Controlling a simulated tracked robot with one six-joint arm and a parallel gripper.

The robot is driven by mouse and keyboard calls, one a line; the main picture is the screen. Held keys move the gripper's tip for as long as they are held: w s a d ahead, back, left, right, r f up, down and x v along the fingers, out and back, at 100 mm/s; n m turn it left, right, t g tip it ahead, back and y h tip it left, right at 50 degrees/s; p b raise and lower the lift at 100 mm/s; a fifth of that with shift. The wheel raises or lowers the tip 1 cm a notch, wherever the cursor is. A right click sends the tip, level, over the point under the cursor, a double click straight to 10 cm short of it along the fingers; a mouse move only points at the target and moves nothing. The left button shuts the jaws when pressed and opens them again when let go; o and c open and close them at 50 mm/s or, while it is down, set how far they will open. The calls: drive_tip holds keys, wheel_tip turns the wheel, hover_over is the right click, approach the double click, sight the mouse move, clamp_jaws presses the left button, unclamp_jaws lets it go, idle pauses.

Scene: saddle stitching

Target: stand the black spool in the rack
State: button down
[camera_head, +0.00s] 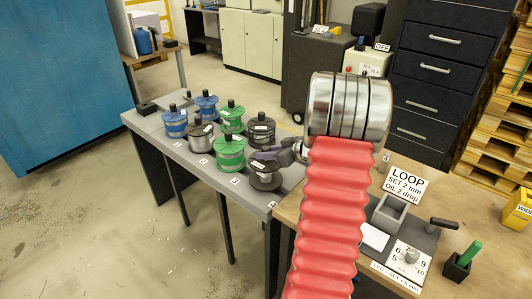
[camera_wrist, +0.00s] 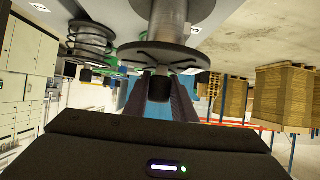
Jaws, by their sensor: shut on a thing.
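The black spool (camera_head: 265,180) is at the near right end of the grey rack (camera_head: 215,178), upright, with a white label on its top flange. My gripper (camera_head: 272,156) comes in from the right and is shut on its top. In the wrist view, which is upside down, the fingers (camera_wrist: 160,88) close around the black knob by the spool's grey flange (camera_wrist: 165,56). The spool's underside is hidden, so I cannot tell whether it touches the rack or hangs just above it.
Two blue spools (camera_head: 174,122), two green spools (camera_head: 230,153) and dark spools (camera_head: 199,136) stand close by on the rack. Another dark spool (camera_head: 261,131) is right behind. A wooden bench (camera_head: 400,215) with a LOOP sign (camera_head: 404,187) adjoins at right.

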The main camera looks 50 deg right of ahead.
drive_tip(key=shift+f, duration=0.75)
drive_tip(key=c, duration=1.4)
unclamp_jaws()
drive_tip(key=shift+f, duration=0.1)
drive_tip(key=shift+s, duration=0.1)
drive_tip(key=v, duration=1.3)
drive_tip(key=shift+s, duration=0.3)
drive_tip(key=shift+d, duration=0.1)
